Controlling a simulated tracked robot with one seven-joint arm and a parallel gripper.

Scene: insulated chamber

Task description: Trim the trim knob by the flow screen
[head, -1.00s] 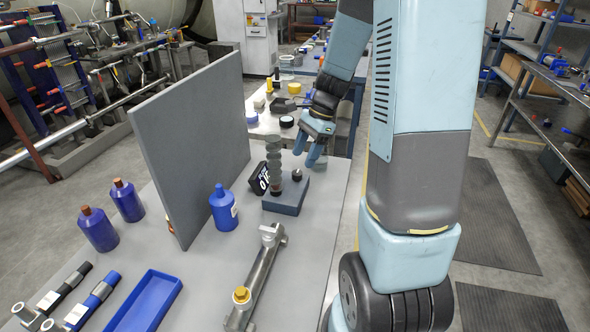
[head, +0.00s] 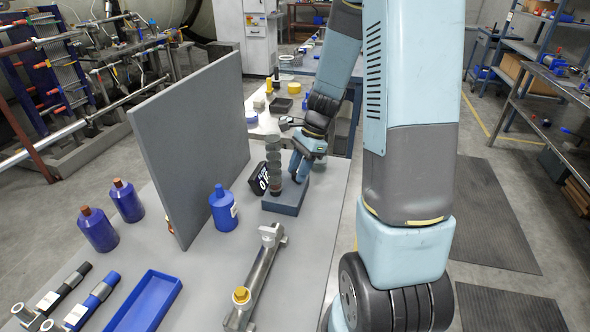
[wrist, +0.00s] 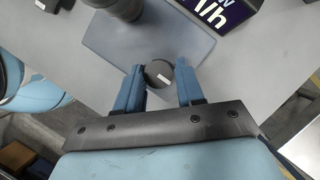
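The trim knob (wrist: 158,75) is a small black round knob with a white mark, on the blue-grey base plate (wrist: 150,35) in the wrist view. In the head view that base (head: 287,200) is a low dark block on the bench, and the knob is hidden behind my fingers. The flow screen (head: 261,179) is a dark display with white characters left of the base; part of it shows in the wrist view (wrist: 225,12). My gripper (wrist: 161,78) is open, a blue finger on each side of the knob. I cannot tell whether they touch it.
A tall grey panel (head: 195,145), a blue bottle (head: 223,210) and a metal pipe fitting (head: 257,277) stand or lie nearby. The bench to the right of the base is clear.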

